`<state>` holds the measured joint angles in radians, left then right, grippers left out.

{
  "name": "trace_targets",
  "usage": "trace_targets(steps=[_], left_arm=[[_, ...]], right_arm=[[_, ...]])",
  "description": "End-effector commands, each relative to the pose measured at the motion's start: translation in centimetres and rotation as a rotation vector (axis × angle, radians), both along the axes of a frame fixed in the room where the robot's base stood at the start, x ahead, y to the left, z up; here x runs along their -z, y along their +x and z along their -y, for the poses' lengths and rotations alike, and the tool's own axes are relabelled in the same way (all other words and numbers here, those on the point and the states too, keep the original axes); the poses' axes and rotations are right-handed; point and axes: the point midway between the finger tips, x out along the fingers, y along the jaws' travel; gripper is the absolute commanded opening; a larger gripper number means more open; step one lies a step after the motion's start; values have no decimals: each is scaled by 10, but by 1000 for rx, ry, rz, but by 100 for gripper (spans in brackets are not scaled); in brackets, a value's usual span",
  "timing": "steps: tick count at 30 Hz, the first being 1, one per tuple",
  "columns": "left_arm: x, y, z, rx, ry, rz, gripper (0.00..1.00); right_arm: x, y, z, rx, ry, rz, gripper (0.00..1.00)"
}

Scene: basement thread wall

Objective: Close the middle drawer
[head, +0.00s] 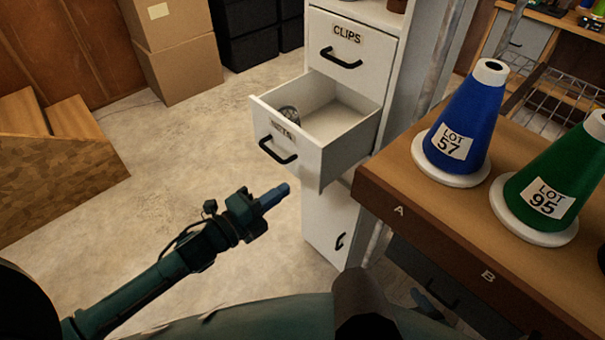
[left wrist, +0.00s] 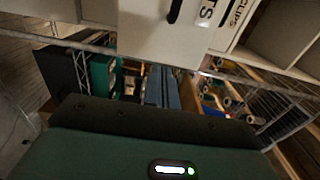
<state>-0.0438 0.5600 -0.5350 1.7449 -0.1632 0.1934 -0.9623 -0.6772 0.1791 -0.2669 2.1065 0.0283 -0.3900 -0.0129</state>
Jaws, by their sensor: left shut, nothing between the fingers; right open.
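The white cabinet's middle drawer (head: 292,160) is pulled well out in the head view, below the closed CLIPS drawer (head: 352,45). Its front has a black handle (head: 278,150) and a label that is hard to read. The left wrist view shows a drawer front (left wrist: 150,38) with a label ending in "TS". My right gripper (head: 432,302) is mostly hidden at the bottom, below the table edge; its blue fingertips show.
A wooden table (head: 400,183) with a blue cone (head: 468,115) and a green cone (head: 560,165) stands right of the drawer. A closed lower cabinet front (head: 325,220) is beneath it. Cardboard boxes (head: 180,60) and wooden steps (head: 60,160) stand left. The floor between is clear.

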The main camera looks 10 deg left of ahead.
Motion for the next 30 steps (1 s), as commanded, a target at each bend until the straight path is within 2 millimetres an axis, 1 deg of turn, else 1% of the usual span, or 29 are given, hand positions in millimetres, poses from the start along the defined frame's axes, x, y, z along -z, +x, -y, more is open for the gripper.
trace_targets(steps=[1,6,11,17,30], left_arm=[[-3,10,8,-1,-2,2,0],[-2,34,26,-1,-1,2,0],[-1,48,37,-1,-1,0,0],[0,53,42,0,0,-1,0],[1,55,40,-1,1,-1,0]], right_arm=[[0,0,2,5,-3,-4,84],[-2,3,5,16,-6,-3,84],[-4,5,6,17,-6,0,84],[-3,4,6,17,-8,-3,84],[-1,4,5,14,-9,-5,84]])
